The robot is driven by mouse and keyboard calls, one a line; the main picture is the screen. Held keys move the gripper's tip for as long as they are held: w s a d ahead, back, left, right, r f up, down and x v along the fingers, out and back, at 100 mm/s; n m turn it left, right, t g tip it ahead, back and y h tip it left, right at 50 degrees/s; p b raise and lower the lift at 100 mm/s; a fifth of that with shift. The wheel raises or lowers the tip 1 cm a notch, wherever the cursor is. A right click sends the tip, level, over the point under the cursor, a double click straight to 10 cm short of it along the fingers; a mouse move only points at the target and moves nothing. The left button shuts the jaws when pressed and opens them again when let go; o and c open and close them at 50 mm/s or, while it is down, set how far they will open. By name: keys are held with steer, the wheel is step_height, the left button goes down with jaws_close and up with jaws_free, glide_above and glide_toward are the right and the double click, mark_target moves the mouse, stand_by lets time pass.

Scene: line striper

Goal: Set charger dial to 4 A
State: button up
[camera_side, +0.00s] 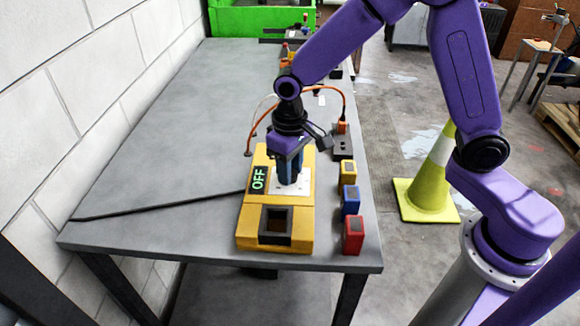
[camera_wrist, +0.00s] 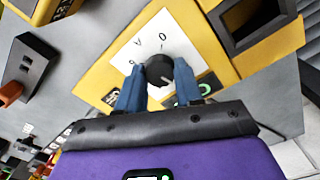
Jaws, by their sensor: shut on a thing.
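The charger (camera_side: 258,222) is a yellow box lying on the grey table, with a dark square recess at its near end. Its green display (camera_side: 258,180) reads OFF. In the wrist view the round black dial (camera_wrist: 160,70) sits on a white plate (camera_wrist: 183,42) with dark marks around it, some covered by the fingers. My gripper (camera_side: 289,178) points down over the plate and hides the dial in the side view. In the wrist view the blue fingers of my gripper (camera_wrist: 158,83) are shut on the dial from both sides.
A yellow block (camera_side: 348,172), a blue block (camera_side: 350,201) and a red block (camera_side: 353,235) stand in a row right of the charger. A dark box (camera_side: 342,147) with an orange cable stands behind them. The table (camera_side: 150,165) is mostly clear at left, crossed by a black cable.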

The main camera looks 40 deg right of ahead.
steer(key=m, duration=0.6)
steer(key=shift+m, duration=0.3)
steer(key=m, duration=0.5)
stand_by(0.4)
steer(key=o, duration=1)
steer(key=shift+o, duration=0.2)
step_height(320, 180, up, 18)
steer(key=shift+f, duration=0.25)
